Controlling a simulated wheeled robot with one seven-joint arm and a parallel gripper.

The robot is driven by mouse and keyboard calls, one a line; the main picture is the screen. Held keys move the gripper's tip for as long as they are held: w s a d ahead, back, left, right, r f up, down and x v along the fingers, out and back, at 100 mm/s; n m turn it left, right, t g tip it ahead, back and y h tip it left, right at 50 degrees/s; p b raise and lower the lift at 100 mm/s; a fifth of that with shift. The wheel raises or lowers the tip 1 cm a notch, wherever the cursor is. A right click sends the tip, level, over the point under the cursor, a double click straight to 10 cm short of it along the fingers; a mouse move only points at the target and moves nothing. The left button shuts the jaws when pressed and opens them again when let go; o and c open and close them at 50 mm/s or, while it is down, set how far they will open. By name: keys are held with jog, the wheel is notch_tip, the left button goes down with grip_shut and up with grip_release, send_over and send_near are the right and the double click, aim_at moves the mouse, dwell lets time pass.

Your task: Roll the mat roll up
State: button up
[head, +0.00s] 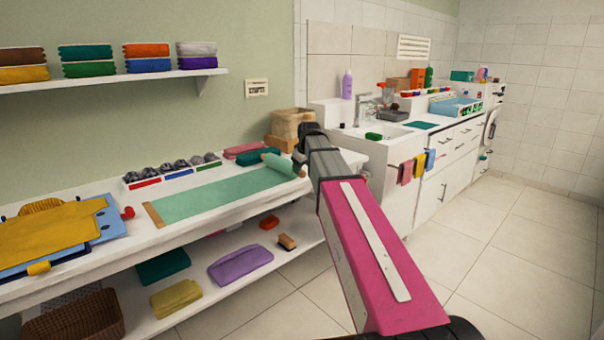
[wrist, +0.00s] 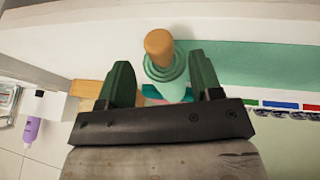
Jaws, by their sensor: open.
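The green mat lies mostly flat on the white bench (head: 225,190), with a wooden strip (head: 154,215) along its left end. Its right end is wound into a mat roll (head: 283,164) with a wooden dowel tip at the near end. My gripper (wrist: 161,82) is open in the wrist view, its two green fingers on either side of the mat roll (wrist: 170,75), with a gap showing on both sides. The dowel tip (wrist: 158,43) points towards the bench's front edge (wrist: 200,30). In the head view my arm hides the fingers.
Behind the mat stands a tray of dark items with coloured labels (head: 172,170). A wooden box (head: 291,124) stands behind the roll, near folded teal cloth (head: 258,157). Yellow and blue garments (head: 50,235) lie at left. The sink counter (head: 400,140) is at right.

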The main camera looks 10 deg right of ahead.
jog(key=shift+x, duration=1.8)
grip_shut()
jog(key=s+a, duration=0.9)
jog(key=a, duration=0.5)
jog(key=s+a, duration=1)
jog(key=a, duration=0.5)
jog(key=s+a, duration=1)
jog(key=a, duration=0.4)
jog(key=shift+s+a, duration=0.15)
jog(key=shift+a, duration=0.1)
grip_release()
jog(key=shift+s+r, duration=0.1)
jog(key=v, duration=1)
jog(key=shift+r, duration=0.25)
jog(key=shift+s, duration=0.1)
